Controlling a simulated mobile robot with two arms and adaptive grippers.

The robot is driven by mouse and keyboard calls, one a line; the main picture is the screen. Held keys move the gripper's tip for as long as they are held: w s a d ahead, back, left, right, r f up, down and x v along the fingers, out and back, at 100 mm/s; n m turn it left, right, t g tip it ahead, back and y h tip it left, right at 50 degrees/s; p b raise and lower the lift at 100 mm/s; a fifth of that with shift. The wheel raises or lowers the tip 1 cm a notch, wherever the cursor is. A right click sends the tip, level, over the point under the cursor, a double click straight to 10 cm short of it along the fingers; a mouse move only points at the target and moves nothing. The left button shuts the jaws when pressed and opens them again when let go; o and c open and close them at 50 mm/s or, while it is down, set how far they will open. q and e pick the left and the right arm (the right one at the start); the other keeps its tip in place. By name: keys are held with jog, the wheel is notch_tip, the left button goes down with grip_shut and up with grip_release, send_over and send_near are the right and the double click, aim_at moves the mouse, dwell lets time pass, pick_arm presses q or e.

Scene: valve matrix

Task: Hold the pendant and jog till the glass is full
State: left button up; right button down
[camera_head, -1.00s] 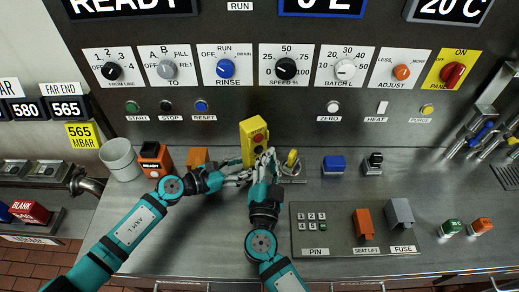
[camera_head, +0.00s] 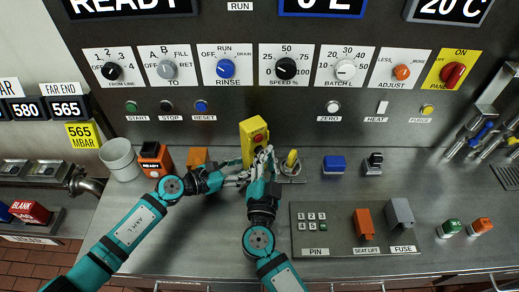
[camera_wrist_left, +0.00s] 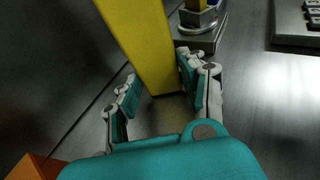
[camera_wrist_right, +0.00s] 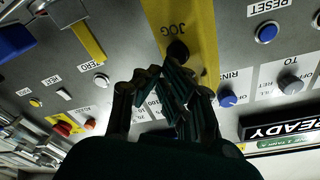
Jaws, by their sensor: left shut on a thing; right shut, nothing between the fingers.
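My left gripper (camera_head: 243,177) is shut on the lower part of the pendant; the left wrist view shows fingers on both sides of the yellow body (camera_wrist_left: 150,60). My right gripper (camera_head: 267,157) is shut and empty, its fingertips at the pendant's front, close below the JOG button. I cannot tell whether they touch it. I cannot make out a glass.
A yellow-topped fitting (camera_head: 292,162) is close right of the pendant. A keypad plate (camera_head: 335,240) lies at front right. Knobs line the panel behind.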

jog(key=shift+w+a, duration=0.25)
jog(key=shift+w, duration=0.1)
dwell(2.8)
jog(key=shift+s+d, duration=0.5)
jog(key=shift+s, duration=0.25)
jog(key=shift+s+d, duration=0.45)
jog(key=shift+s, duration=0.25)
jog(key=shift+s+d, duration=0.45)
jog(key=shift+s, duration=0.3)
jog(key=shift+s+d, duration=0.45)
jog(key=shift+s, duration=0.25)
dwell(1.0)
jog(key=s+d, duration=0.2)
jog(key=s, duration=0.1)
jog(key=shift+r, duration=0.1)
